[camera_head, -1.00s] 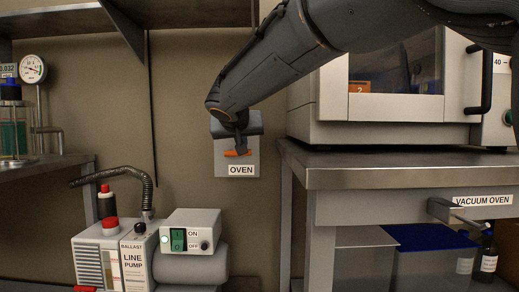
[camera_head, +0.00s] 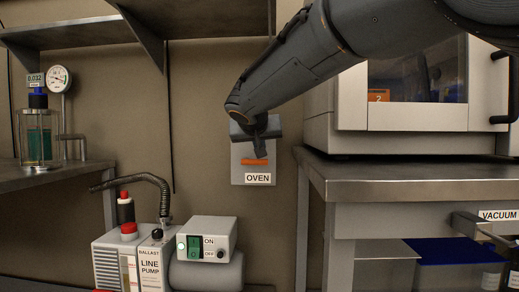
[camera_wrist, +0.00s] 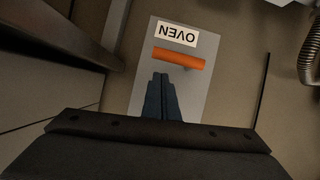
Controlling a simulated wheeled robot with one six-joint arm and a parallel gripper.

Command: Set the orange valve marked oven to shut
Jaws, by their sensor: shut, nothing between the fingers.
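The orange valve handle (camera_head: 255,162) is on a grey wall plate (camera_head: 238,172) above a label reading OVEN (camera_head: 258,178). In the head view the handle lies about level. In the wrist view the orange handle (camera_wrist: 179,59) shows as a bar set crosswise on the plate, beside the upside-down label (camera_wrist: 175,36). My gripper (camera_head: 260,155) is in front of the plate, just above the handle in the head view. In the wrist view its fingers (camera_wrist: 161,76) are together and empty, with tips close to the handle; I cannot tell whether they touch it.
A steel bench (camera_head: 400,172) with a vacuum oven (camera_head: 415,115) stands to the right. A line pump (camera_head: 150,268) and a switch box (camera_head: 207,236) are below left. A gauge (camera_head: 59,78) stands on the left bench. The wall around the plate is clear.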

